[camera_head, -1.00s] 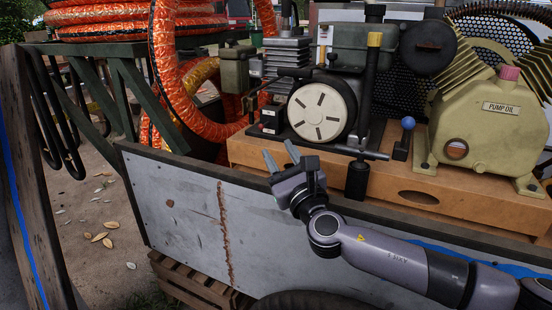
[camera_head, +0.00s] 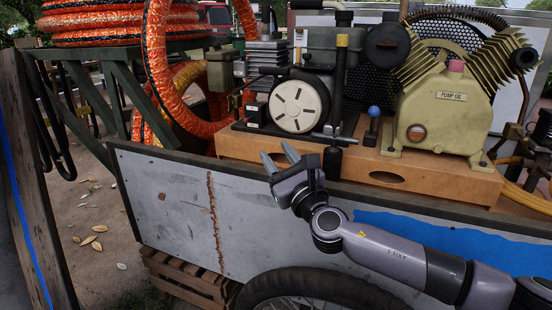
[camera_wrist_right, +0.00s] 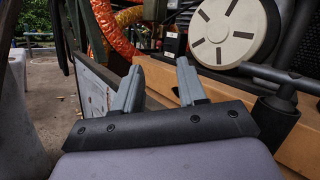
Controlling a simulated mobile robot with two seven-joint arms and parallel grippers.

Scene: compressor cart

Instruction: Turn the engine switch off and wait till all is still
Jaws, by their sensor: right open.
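The engine (camera_head: 335,45) stands on the cart's orange-brown base, with a round white slotted cover (camera_head: 299,106) on its front. A small dark box with red and pale marks (camera_head: 256,113) sits just left of that cover; it may carry the engine switch, but its position is too small to read. My right gripper (camera_head: 279,156) is open and empty, below and left of the cover, in front of the cart's top edge and apart from the box. In the right wrist view its two fingers (camera_wrist_right: 159,72) are spread, with the white cover (camera_wrist_right: 228,28) beyond. My left gripper is not in view.
A cream pump (camera_head: 444,105) labelled PUMP OIL stands right of the engine. A blue-knobbed lever (camera_head: 374,112) and a horizontal bar (camera_head: 333,137) stand between them. Orange hoses (camera_head: 158,75) lie left. The grey cart side panel (camera_head: 180,215) is below my right gripper.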

